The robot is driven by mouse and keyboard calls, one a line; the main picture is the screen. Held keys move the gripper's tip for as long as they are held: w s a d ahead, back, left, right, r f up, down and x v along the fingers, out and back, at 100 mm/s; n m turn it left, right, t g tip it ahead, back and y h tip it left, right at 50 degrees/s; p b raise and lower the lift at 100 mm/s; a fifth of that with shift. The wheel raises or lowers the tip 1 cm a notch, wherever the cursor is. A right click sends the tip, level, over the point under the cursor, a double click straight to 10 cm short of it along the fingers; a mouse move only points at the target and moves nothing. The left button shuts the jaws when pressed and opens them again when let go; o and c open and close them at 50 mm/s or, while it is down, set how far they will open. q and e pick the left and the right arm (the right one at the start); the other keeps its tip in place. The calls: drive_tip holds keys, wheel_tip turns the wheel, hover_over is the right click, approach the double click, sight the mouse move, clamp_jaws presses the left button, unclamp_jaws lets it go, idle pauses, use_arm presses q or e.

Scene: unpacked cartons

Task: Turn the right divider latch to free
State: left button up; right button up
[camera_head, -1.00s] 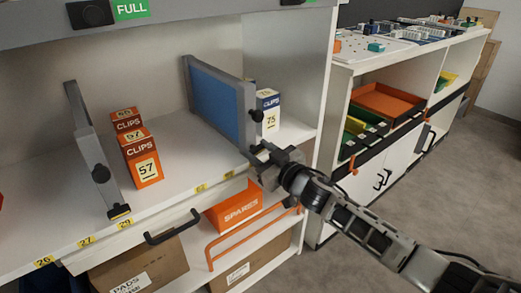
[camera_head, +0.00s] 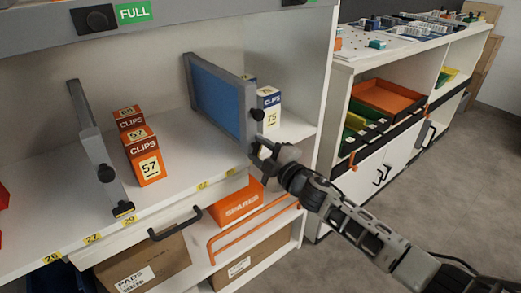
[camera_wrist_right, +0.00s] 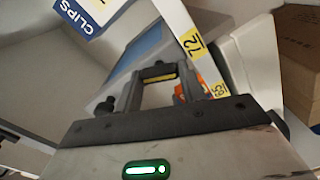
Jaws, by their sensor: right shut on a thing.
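The right divider (camera_head: 218,97) is a blue panel in a grey frame, upright on the white shelf, with a black knob (camera_head: 258,114) on its front edge. My right gripper (camera_head: 259,152) is at the foot of its front edge, at the shelf lip. In the right wrist view its jaws (camera_wrist_right: 158,76) are shut around the small latch, which shows a yellow stripe (camera_wrist_right: 160,78). The fingers hide much of the latch, so its exact angle is unclear. The divider's blue face (camera_wrist_right: 143,48) shows beyond the jaws. My left gripper is not in view.
A grey left divider (camera_head: 97,150) stands across the shelf, with orange clips boxes (camera_head: 146,157) between. A blue and white box (camera_head: 268,100) stands right of the right divider. Below are a black drawer handle (camera_head: 175,224), an orange spares bin (camera_head: 236,203) and an orange rail (camera_head: 250,228).

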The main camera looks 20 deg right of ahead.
drive_tip(key=n, duration=0.4)
drive_tip(key=shift+f+n, duration=0.1)
drive_tip(key=shift+n, duration=0.2)
idle(0.5)
drive_tip(key=o, duration=1)
drive_tip(key=shift+s+f, duration=0.1)
drive_tip(key=shift+f, duration=0.05)
